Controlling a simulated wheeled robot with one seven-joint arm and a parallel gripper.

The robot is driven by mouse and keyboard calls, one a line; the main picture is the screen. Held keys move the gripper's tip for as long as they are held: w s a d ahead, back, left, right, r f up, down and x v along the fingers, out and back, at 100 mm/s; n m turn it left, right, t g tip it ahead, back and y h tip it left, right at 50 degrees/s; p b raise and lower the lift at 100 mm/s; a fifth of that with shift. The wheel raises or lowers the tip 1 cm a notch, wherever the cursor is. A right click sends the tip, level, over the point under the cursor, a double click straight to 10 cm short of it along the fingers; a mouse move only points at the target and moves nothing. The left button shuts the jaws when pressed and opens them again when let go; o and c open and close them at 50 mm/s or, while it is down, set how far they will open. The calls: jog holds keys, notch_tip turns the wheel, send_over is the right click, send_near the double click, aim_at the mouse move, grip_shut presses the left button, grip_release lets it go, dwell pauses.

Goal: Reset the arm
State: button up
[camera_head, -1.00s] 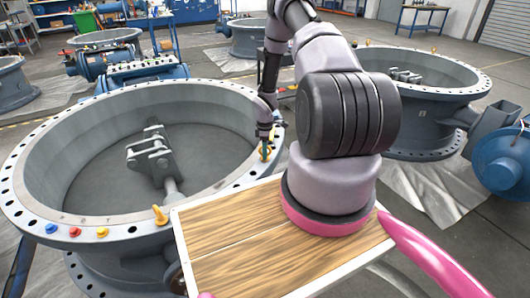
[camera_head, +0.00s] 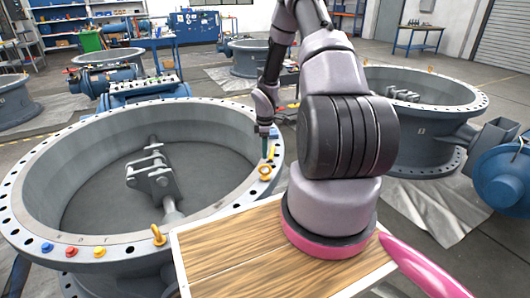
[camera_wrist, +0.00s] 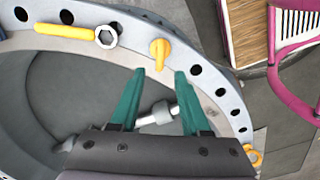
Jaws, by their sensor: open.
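My gripper (camera_head: 264,130) is open and empty. Its two teal fingers (camera_wrist: 158,78) stand apart in the wrist view, with nothing between them but the view of the valve below. It is over the right side of the large grey valve ring (camera_head: 102,120). A yellow-handled wrench (camera_head: 271,152) lies on the ring's flange close to the fingertips; the wrist view shows it (camera_wrist: 66,30) to the left of the fingers. A yellow eyebolt (camera_head: 265,172) stands on the flange beside the wrench, and it also shows just beyond the fingertips (camera_wrist: 159,52).
Another yellow eyebolt (camera_head: 159,236) stands on the near flange. Blue, red and yellow knobs (camera_head: 71,252) sit to its left. A second large valve (camera_head: 425,105) and a blue motor (camera_head: 503,178) stand at right. A workbench (camera_head: 418,35) is at the back right.

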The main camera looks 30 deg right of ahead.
jog(key=shift+r, duration=0.1)
jog(key=s+a+r+m+t+h, duration=0.1)
jog(key=s+a+r+m+t, duration=0.2)
jog(key=r, duration=1.4)
jog(key=s+a+r+m, duration=0.25)
jog(key=r+m, duration=0.25)
jog(key=r, duration=1.1)
jog(key=s+a+r+m+t+y, duration=0.1)
jog(key=s+a+r+m, duration=0.3)
jog(key=s+r, duration=0.4)
jog(key=s+a+r+m+t+y, duration=0.2)
jog(key=s+a+r, duration=0.4)
jog(key=s, duration=0.7)
jog(key=shift+s+r+m+t, duration=0.35)
jog(key=shift+r+m+t, duration=0.15)
jog(key=shift+r+m, duration=0.55)
